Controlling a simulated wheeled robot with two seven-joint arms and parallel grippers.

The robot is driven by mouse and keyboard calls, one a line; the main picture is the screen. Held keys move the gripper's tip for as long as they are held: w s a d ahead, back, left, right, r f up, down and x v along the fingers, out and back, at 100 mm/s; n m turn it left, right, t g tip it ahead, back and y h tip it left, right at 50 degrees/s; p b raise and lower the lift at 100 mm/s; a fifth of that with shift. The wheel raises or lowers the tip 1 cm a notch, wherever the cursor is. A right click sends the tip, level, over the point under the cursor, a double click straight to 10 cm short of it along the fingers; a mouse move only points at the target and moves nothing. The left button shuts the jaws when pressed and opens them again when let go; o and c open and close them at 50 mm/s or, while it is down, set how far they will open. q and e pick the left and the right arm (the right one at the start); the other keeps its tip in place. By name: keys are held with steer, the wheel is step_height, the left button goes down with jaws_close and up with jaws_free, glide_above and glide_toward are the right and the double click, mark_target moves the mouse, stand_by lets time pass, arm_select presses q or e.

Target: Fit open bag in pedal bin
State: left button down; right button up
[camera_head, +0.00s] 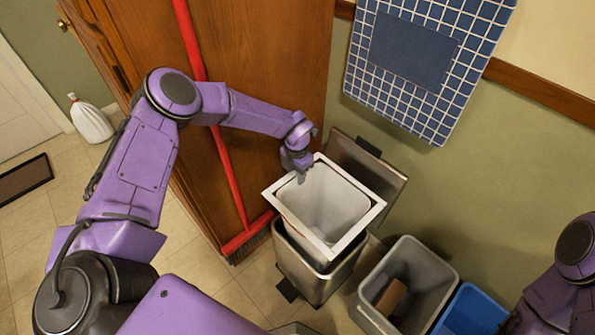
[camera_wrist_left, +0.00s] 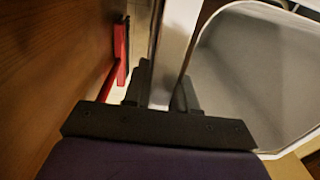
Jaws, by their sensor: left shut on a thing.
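The open bag (camera_head: 320,207) is white with a wide, stiff square rim. In the head view it is over the mouth of the metal pedal bin (camera_head: 308,279), with its lower part hidden by the bin's front wall. The rim sits above the bin's edge. The bin's lid (camera_head: 367,173) stands open behind, and its dark pedal (camera_head: 287,289) is at the front. My left gripper (camera_head: 303,173) is shut on the rim's far left part. In the left wrist view, the fingers (camera_wrist_left: 160,92) straddle the pale rim (camera_wrist_left: 178,38). My right gripper is out of view.
A grey bin (camera_head: 428,268) with a brown object (camera_head: 391,297) inside stands to the right, beside a blue bin (camera_head: 470,312). A red broom (camera_head: 218,145) leans on the wooden cabinet (camera_head: 265,60) at left. A checked towel (camera_head: 425,65) hangs behind.

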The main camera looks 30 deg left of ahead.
arm_select(q)
step_height(320, 180, down, 15)
steer(key=b, duration=1.1)
steer(key=shift+r, duration=0.15)
steer(key=c, duration=0.8)
jaws_free()
steer(key=shift+r, duration=0.1)
step_height(320, 180, up, 10)
steer(key=p, duration=0.1)
glide_above(298, 199)
steer(key=w+a, duration=0.1)
steer(key=w, duration=0.1)
steer(key=shift+s+a+r, duration=0.1)
steer(key=shift+a+r, duration=0.05)
steer(key=shift+a, duration=0.05)
